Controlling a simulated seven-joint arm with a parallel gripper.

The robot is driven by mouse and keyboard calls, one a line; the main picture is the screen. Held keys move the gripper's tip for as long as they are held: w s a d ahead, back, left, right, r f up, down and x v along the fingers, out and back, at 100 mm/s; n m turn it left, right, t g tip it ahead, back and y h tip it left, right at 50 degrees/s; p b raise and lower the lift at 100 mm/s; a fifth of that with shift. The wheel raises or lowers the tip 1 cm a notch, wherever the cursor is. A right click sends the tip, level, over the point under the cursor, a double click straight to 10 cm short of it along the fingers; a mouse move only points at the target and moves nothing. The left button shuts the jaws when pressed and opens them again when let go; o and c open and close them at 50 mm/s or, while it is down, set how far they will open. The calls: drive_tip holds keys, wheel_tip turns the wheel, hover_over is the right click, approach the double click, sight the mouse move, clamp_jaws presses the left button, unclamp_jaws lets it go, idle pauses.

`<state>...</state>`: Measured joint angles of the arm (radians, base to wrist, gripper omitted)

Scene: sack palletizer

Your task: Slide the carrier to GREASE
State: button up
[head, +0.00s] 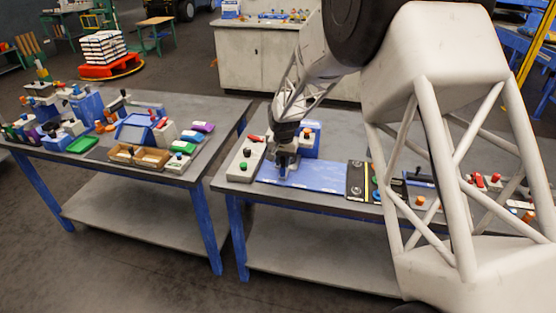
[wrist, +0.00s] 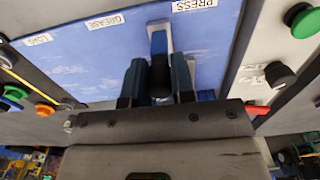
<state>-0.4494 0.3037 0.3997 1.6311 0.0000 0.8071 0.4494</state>
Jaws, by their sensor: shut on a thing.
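A blue panel (head: 325,178) lies on the right-hand workbench. In the wrist view the panel (wrist: 75,65) carries three white labels: PRESS (wrist: 195,5), GREASE (wrist: 103,22) and one at the left that seems to read LOAD (wrist: 38,40). The carrier (wrist: 158,27) shows as a pale upright piece with blue sides, close to the PRESS label. My gripper (wrist: 160,75) is shut on the carrier's black handle, with a finger on each side. In the head view my gripper (head: 286,165) is at the panel's left end and hides most of the carrier.
A grey control box (head: 245,158) with a red switch, a black knob and a green button stands left of the panel. A black strip (head: 356,180) with controls lies to its right. The panel's middle and right are clear. Another bench (head: 195,178) with many objects stands left.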

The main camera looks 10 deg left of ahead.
drive_tip(key=shift+d, duration=3.3)
drive_tip(key=o, duration=1)
drive_tip(key=shift+o, duration=0.2)
drive_tip(key=shift+r, duration=0.4)
drive_tip(key=shift+r, duration=1.05)
drive_tip(key=shift+r, duration=0.9)
drive_tip(key=shift+r, duration=1.65)
